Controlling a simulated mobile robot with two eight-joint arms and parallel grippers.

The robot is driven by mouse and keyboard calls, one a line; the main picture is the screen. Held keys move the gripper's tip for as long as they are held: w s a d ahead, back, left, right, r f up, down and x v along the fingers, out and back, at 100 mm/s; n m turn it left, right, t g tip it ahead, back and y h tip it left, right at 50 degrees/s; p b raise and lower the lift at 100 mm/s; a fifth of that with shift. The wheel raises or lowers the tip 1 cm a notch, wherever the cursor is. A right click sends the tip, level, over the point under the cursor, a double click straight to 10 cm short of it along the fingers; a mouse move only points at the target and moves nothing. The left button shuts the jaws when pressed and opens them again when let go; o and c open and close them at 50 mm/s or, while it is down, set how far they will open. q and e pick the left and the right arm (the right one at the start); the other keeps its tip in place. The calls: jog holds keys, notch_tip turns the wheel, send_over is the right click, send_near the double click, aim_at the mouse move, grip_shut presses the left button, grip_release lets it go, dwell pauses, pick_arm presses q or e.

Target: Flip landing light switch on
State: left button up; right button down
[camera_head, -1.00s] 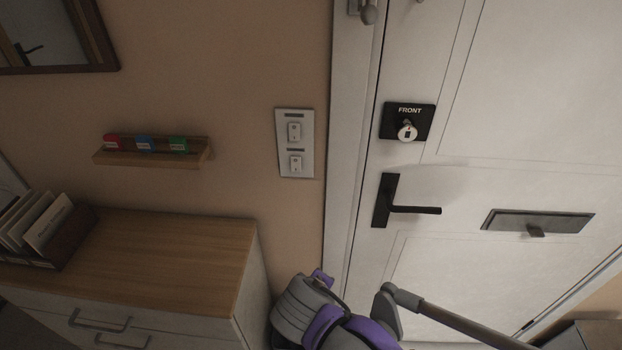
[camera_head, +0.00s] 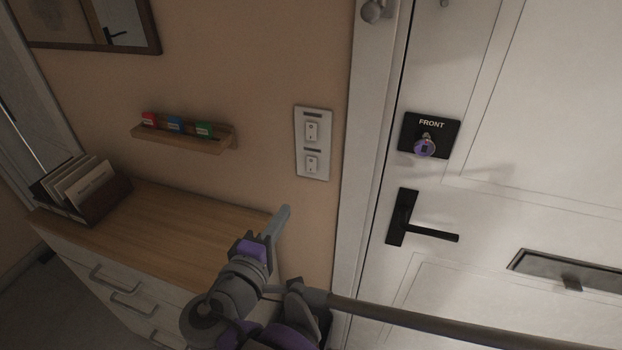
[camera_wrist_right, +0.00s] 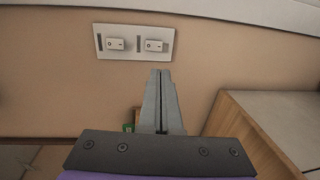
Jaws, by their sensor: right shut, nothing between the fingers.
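A white switch plate (camera_head: 313,144) is on the tan wall left of the door frame. It has an upper rocker (camera_head: 312,131) and a lower rocker (camera_head: 312,163), each under a dark label too small to read. In the right wrist view the plate (camera_wrist_right: 103,53) lies sideways above the fingers, with both rockers side by side. My right gripper (camera_head: 284,211) is shut and empty, below and left of the plate in the head view, apart from it. Its closed fingers (camera_wrist_right: 160,74) point toward the plate in the wrist view. My left gripper is out of view.
A wooden-topped cabinet (camera_head: 190,222) holds a letter rack (camera_head: 95,206). A small shelf (camera_head: 180,139) with coloured blocks is above it. The white door has a black handle (camera_head: 430,235) and a FRONT lock plate (camera_head: 443,133). Wall around the switch plate is clear.

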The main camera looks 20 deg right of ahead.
aim_at(311, 172)
jog(key=shift+w, duration=0.1)
jog(key=x, duration=1.2)
jog(key=shift+w+d, duration=0.2)
jog(key=shift+d, duration=0.1)
jog(key=shift+w+d+f, duration=0.15)
jog(key=shift+w+d, duration=0.2)
jog(key=shift+w, duration=0.2)
jog(key=shift+w+d+p, duration=0.1)
jog(key=shift+w+p, duration=0.05)
jog(key=shift+p, duration=0.15)
jog(key=shift+f, duration=0.1)
